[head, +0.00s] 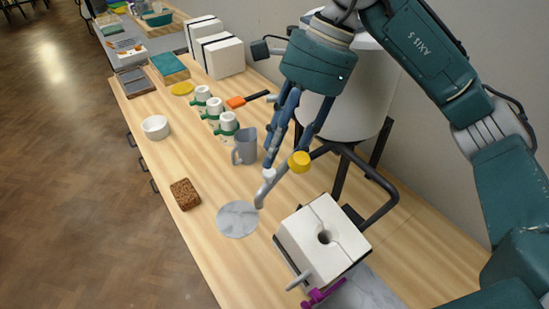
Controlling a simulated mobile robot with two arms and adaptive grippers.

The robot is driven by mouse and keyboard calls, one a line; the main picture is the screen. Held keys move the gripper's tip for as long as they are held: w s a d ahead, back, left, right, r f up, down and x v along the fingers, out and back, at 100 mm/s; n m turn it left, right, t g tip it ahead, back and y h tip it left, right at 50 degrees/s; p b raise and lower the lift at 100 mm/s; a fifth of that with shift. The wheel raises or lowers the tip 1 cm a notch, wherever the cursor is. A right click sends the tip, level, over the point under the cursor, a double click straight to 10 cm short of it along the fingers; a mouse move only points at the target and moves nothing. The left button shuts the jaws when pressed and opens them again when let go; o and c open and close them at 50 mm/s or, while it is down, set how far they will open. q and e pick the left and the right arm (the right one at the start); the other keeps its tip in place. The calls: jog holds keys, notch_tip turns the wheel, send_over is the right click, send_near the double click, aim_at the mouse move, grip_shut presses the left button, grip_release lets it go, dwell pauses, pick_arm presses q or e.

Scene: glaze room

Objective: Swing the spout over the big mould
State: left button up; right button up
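The big mould (322,235) is a white two-part block with a round hole on top, to the right of the spout's tip. My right gripper (286,157) points down over the spout with its blue fingers spread. One fingertip overlaps the spout in the picture; I cannot tell whether they touch. My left gripper is out of view.
The grey disc (237,219) and a brown sponge (185,194) lie left of the mould. A purple clamp (322,293) sticks out at the mould's front. The tank's dark stand is close right.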

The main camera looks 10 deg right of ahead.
jog(key=v, duration=0.8)
jog(key=shift+r, duration=0.1)
